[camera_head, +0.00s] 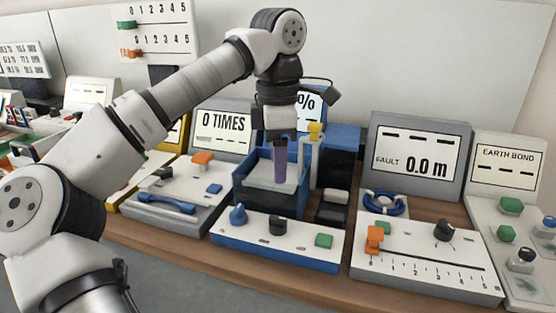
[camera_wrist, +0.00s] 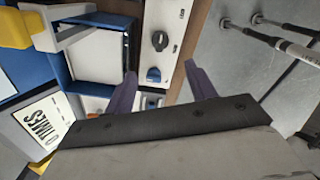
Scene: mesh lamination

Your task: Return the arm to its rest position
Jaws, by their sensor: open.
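My gripper (camera_head: 280,158) points down in front of the blue-framed station in the head view, with its purple fingers over the open blue tray (camera_head: 240,196). In the wrist view my gripper (camera_wrist: 162,85) shows two purple fingers spread wide apart, with nothing between them. My arm arches from the lower left up to an elbow at top centre, then drops to the wrist. The tray with its pale inside also shows in the wrist view (camera_wrist: 70,75).
A yellow-topped white post (camera_head: 315,135) stands close right of my gripper. A blue-based panel with knobs (camera_head: 280,240) lies in front. A "0 TIMES" display (camera_head: 222,125) is left, and a "FAULT 0.0 m" display (camera_head: 415,155) is right. Grey floor lies before the bench.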

